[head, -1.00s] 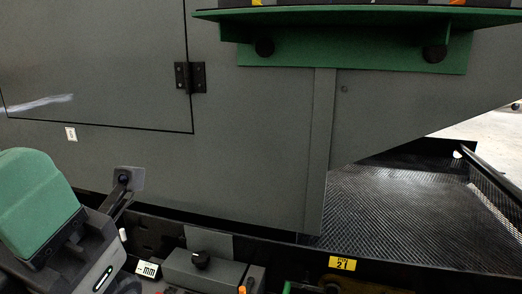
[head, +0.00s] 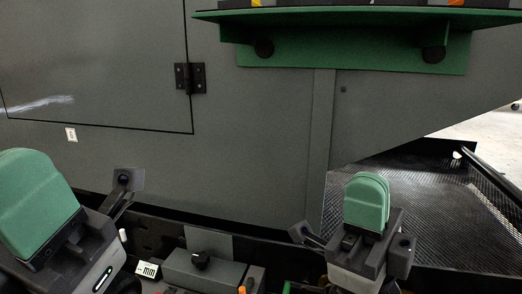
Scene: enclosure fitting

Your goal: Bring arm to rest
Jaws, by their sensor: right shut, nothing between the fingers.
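My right gripper (head: 367,188) has green fingers on a dark grey body and stands at the lower right in the head view. Its fingers are together, pointing up, with nothing between them. My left gripper (head: 36,180) is at the lower left, close to the camera, also green on dark grey. Its fingers show as one green shape, so I cannot tell whether they are apart. I see nothing held in it.
A grey enclosure wall (head: 250,130) with a hinged door (head: 95,65) fills the background. A green shelf (head: 345,57) juts out at the top right. A black mesh surface (head: 430,205) lies behind my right gripper. A box with a black knob (head: 200,260) sits low between the grippers.

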